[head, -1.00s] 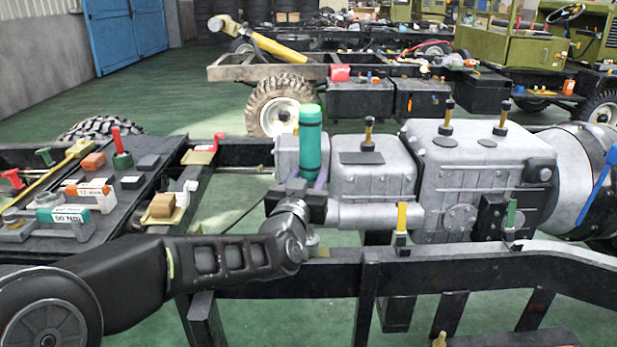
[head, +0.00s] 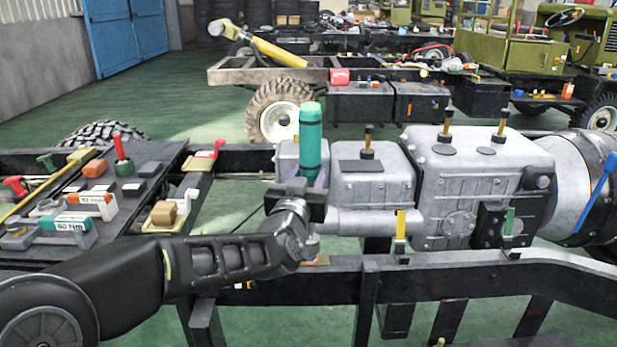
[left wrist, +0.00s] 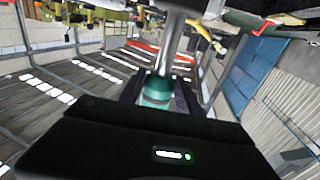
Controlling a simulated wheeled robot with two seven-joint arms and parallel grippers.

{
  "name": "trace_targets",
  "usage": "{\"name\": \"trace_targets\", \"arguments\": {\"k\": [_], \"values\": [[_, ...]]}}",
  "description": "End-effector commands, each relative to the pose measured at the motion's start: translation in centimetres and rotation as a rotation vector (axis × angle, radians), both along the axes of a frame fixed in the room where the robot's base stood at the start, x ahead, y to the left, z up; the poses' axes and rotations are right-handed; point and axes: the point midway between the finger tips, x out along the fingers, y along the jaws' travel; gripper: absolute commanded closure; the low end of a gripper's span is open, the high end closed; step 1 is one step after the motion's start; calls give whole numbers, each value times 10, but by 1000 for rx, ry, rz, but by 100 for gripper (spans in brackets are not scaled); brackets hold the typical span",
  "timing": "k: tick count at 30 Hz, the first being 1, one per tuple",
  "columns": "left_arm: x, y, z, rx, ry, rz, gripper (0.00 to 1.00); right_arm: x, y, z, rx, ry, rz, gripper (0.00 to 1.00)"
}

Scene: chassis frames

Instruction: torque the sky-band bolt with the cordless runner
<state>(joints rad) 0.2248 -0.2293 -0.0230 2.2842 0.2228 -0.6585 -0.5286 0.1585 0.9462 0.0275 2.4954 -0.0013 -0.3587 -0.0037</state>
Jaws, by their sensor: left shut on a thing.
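The cordless runner, a teal upright cylinder with a lighter green top (head: 310,140), stands in my left gripper (head: 303,200). The gripper is shut around its lower part, above the near chassis rail (head: 450,280) and in front of the grey engine block (head: 480,185). In the left wrist view the teal body (left wrist: 158,90) and a grey metal shaft (left wrist: 172,40) show between the fingers. Yellow (head: 401,225), green (head: 509,222) and blue (head: 597,190) upright markers show; I cannot tell which bolt has the sky band. My right gripper is out of view.
A dark bench top (head: 130,215) at left carries several coloured tools and blocks, including a teal-and-grey holder with a Nm label (head: 62,230). An orange patch (head: 318,260) lies on the rail just below my gripper. Another chassis (head: 270,68) stands behind.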

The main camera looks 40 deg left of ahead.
Motion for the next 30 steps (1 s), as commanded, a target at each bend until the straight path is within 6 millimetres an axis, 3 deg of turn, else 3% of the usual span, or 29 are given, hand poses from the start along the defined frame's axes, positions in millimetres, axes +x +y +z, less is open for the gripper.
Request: {"name": "trace_targets", "arguments": {"k": [7, 18, 30], "values": [[0, 0, 12, 4, -8, 1, 100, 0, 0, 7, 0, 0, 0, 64], [0, 0, 51, 4, -9, 1, 100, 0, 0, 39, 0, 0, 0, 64], [0, 0, 54, 4, -8, 1, 100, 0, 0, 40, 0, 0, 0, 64]]}}
